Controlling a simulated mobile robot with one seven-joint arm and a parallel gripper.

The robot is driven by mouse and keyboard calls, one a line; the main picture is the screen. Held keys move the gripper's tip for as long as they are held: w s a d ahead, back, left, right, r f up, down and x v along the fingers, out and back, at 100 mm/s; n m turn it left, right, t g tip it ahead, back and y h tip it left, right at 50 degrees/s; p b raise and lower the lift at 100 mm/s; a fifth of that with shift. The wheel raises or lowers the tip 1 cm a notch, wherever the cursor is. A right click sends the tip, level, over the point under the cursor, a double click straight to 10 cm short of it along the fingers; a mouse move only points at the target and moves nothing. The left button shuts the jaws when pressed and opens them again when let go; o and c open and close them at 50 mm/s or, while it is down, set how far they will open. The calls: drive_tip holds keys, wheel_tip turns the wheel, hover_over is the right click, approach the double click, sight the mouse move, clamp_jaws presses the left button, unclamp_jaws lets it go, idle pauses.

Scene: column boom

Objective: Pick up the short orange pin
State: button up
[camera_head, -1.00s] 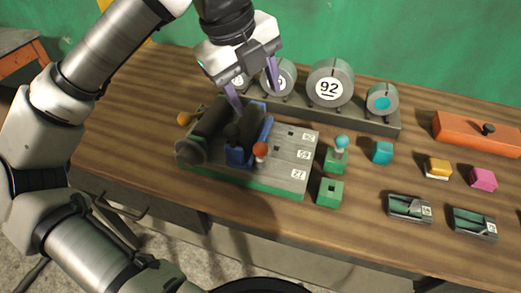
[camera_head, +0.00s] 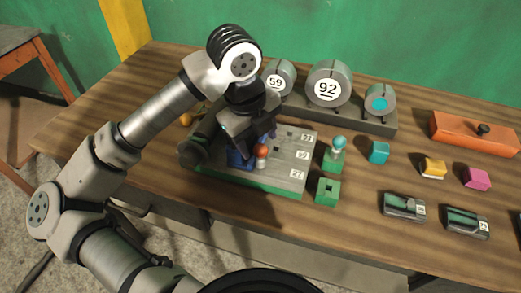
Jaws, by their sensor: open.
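The short orange pin (camera_head: 262,151) shows as a red-orange round head on a pale stem. My gripper (camera_head: 255,136) is open and points down over the fixture, just above and left of the pin head in the picture. Its fingertips are mostly hidden by the wrist and gripper body, so I cannot tell whether they touch the pin. Nothing is seen held.
A dark roller (camera_head: 195,150) lies left of the blue part. Behind stands a rack with grey discs, one marked 92 (camera_head: 327,89). A green block with a blue-headed pin (camera_head: 338,145) and an empty green block (camera_head: 327,191) stand right. Bare wood lies in front.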

drive_tip(key=shift+w+d+f, duration=0.15)
drive_tip(key=shift+d+f, duration=0.05)
drive_tip(key=shift+f, duration=0.85)
drive_tip(key=c, duration=1)
drive_tip(key=shift+c, duration=0.2)
wheel_tip(320, 180, up, 20)
drive_tip(key=b, duration=0.2)
